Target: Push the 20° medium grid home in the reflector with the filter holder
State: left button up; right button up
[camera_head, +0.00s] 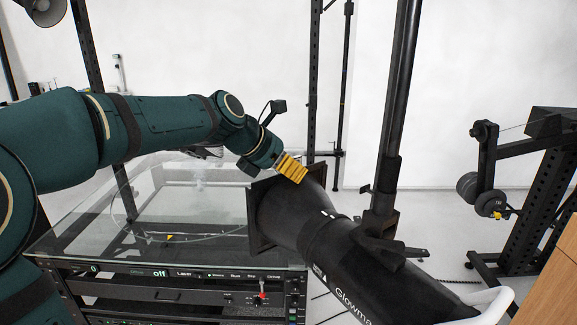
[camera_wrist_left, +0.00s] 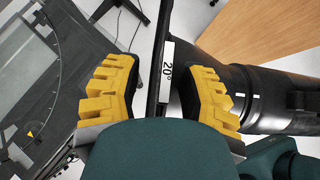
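The reflector (camera_head: 290,212) is a black flared cone on the front of a black lamp. A black square frame (camera_head: 257,222) stands at its wide left end; in this view I cannot tell the filter holder from the grid. My left gripper (camera_head: 292,168) is at the top of that end, its yellow fingers partly hiding it. In the left wrist view the fingers are apart, one on each side of a black plate edge with a white "20°" label, the medium grid (camera_wrist_left: 167,72). The reflector (camera_wrist_left: 262,112) is on the right. My right gripper is out of view.
A glass-topped turntable (camera_head: 190,215) with a control panel (camera_head: 190,274) stands at left, below my arm. A black upright post (camera_head: 396,110) rises behind the lamp. A wooden surface (camera_head: 555,262) is at far right. The space left of the frame, above the glass, is clear.

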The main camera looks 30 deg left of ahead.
pick_arm(q)
jog(key=v, duration=1.2)
dwell(0.6)
